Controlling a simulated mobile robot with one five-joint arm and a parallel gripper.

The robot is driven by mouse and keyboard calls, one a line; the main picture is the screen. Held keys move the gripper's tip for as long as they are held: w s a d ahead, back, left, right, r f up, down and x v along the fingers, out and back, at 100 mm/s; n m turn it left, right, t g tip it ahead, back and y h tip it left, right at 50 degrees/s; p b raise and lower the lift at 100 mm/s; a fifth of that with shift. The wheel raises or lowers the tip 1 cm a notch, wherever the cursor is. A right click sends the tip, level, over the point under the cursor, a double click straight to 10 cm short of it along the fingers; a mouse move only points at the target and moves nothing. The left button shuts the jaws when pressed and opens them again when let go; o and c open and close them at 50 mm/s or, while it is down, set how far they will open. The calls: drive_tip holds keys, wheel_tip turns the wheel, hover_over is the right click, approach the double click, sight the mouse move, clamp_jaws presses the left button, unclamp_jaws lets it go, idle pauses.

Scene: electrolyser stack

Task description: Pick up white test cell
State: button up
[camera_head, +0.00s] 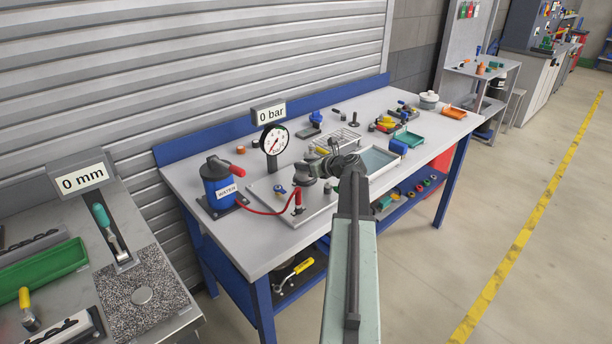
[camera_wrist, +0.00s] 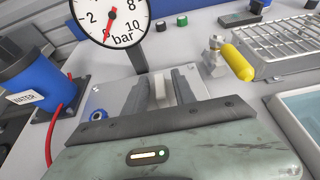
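A pale, whitish upright block (camera_wrist: 161,90), which looks like the white test cell, shows between my fingers in the wrist view. Its lower part is hidden behind the front edge of my gripper. My gripper (camera_wrist: 163,82) has its two dark fingers apart, one on each side of the block, with slim gaps. I cannot tell whether either finger touches it. A light grey plate (camera_wrist: 112,102) lies on the bench beyond the fingers. In the head view my arm reaches over the bench and I cannot make out the test cell.
The pressure gauge (camera_head: 274,140) reading 0 bar stands behind the plate. A blue water pump (camera_head: 219,187) with a red hose (camera_head: 262,211) is at left. A yellow-handled valve (camera_wrist: 238,62) and a wire rack (camera_wrist: 285,50) are at right. The blue-legged bench (camera_head: 232,246) is crowded.

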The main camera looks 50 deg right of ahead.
clamp_jaws()
idle(1.2)
